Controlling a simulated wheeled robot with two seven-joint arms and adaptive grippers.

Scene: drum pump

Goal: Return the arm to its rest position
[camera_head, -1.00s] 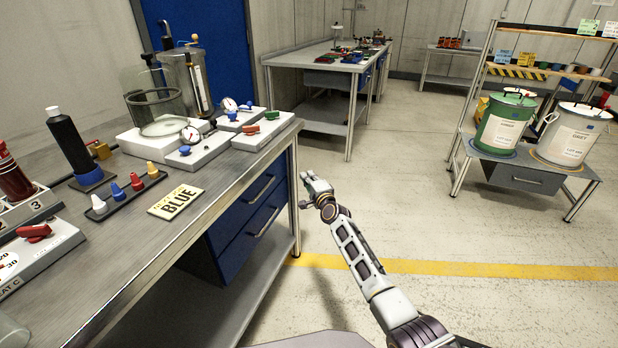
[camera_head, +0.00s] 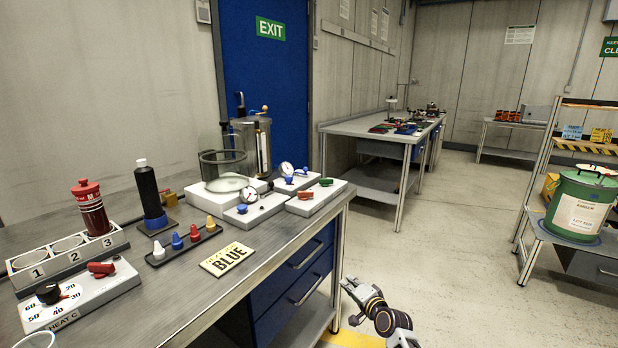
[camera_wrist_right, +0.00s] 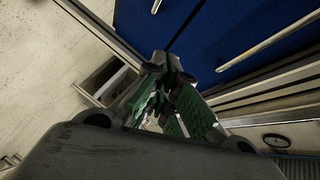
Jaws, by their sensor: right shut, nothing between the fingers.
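My right gripper (camera_head: 352,286) is low in the head view, just right of the bench's near right leg and below the bench top. In the right wrist view the right gripper (camera_wrist_right: 165,85) points toward the blue drawer fronts and the floor. Its fingers are together with nothing held. The right forearm runs down out of the bottom edge. My left gripper is not in either view.
The steel bench (camera_head: 290,262) with blue drawers (camera_head: 300,280) stands close left of the arm. It holds a glass vessel (camera_head: 224,170), a BLUE sign (camera_head: 229,258) and bottles. Open floor (camera_head: 450,290) lies right, before a shelf with a green drum (camera_head: 582,203).

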